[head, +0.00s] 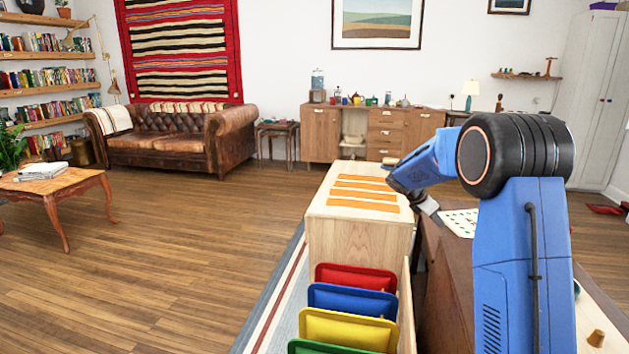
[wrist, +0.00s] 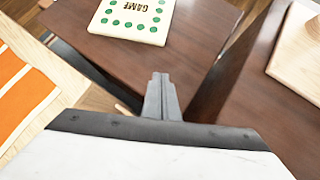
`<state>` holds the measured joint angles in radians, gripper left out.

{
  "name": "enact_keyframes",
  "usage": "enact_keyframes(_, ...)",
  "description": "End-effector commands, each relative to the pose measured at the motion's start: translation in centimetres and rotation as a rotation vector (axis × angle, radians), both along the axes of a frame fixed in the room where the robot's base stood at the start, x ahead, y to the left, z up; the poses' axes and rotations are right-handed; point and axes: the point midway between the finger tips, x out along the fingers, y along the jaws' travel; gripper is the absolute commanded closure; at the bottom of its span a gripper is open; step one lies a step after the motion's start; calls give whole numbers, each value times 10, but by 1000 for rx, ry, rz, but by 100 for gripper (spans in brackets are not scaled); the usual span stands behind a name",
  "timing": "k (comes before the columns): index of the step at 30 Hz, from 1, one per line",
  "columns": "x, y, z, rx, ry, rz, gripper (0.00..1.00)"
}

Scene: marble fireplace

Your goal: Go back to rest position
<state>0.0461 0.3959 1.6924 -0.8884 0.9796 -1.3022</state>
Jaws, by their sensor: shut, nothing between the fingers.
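My gripper (wrist: 161,92) shows in the wrist view with its two grey fingers together and nothing between them. It hangs in the air at the near edge of a dark brown wooden table (wrist: 190,25). In the head view my blue arm reaches forward from the right, and its gripper end is small beside the light wooden cabinet (head: 318,232). The fingertips are hard to make out there.
A white game board with green dots (wrist: 131,18) lies on the dark table. Orange strips (head: 362,195) lie on the cabinet top. The wooden floor (head: 180,255) at left is open.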

Motion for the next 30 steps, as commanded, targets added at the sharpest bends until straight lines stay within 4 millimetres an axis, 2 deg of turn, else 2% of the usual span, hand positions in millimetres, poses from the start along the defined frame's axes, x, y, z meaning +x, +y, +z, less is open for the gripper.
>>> enact_keyframes(1,-14,4,12,22,-32,-29,100)
enact_keyframes(3,-34,11,24,60,-75,-78,100)
enact_keyframes(15,-153,52,74,282,-309,-372,100)
enact_keyframes(22,-223,76,90,413,-427,-546,100)
enact_keyframes(30,-305,105,96,567,-546,-758,100)
